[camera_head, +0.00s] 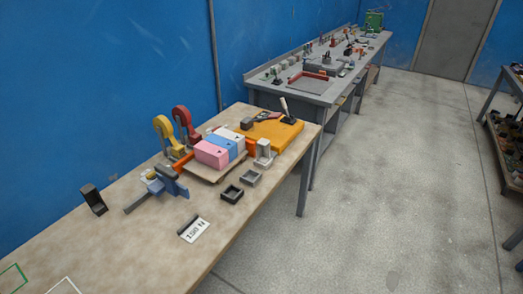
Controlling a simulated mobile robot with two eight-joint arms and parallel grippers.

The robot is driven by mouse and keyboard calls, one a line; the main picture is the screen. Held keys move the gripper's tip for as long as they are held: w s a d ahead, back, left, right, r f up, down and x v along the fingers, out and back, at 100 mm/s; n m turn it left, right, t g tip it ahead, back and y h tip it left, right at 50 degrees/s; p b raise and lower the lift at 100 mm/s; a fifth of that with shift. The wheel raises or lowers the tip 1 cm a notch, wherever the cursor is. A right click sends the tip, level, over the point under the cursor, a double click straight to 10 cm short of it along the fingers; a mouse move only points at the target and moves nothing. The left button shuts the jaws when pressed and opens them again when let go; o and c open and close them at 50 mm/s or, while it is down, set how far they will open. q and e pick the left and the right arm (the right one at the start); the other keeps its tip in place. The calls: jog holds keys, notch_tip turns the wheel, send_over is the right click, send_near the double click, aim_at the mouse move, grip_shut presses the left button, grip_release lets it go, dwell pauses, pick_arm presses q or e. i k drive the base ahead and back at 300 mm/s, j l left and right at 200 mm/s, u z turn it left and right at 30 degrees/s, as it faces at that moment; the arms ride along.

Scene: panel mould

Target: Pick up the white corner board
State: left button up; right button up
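Neither of my grippers is in view. I cannot clearly make out a white corner board. A small pale grey-white upright piece (264,151) stands on the near table at the right of the coloured blocks; I cannot tell if it is the board. The blocks, pink (211,153), blue (226,143) and white (231,134), lie side by side on a light brown board (215,175).
The wooden table (140,235) also holds a blue clamp-like tool (168,181), a yellow (164,133) and a red (186,127) hooked piece, a black holder (94,200), a dark tray (231,194) and an orange board (272,133). Its left part is mostly clear. A grey workbench (298,96) stands behind.

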aim_at(263, 145)
jog(key=i+l+u, duration=0.15)
jog(key=i+l, duration=0.15)
jog(key=i+l+u, duration=0.1)
jog(key=i+l, duration=0.2)
jog(key=i+l+u, duration=0.15)
jog(key=i+l, duration=0.2)
jog(key=i+l+u, duration=0.15)
jog(key=l, duration=0.25)
jog(key=i+l+u, duration=0.1)
jog(key=i+l, duration=0.25)
jog(key=i+l+u, duration=0.15)
jog(key=l, duration=0.35)
jog(key=i, duration=0.1)
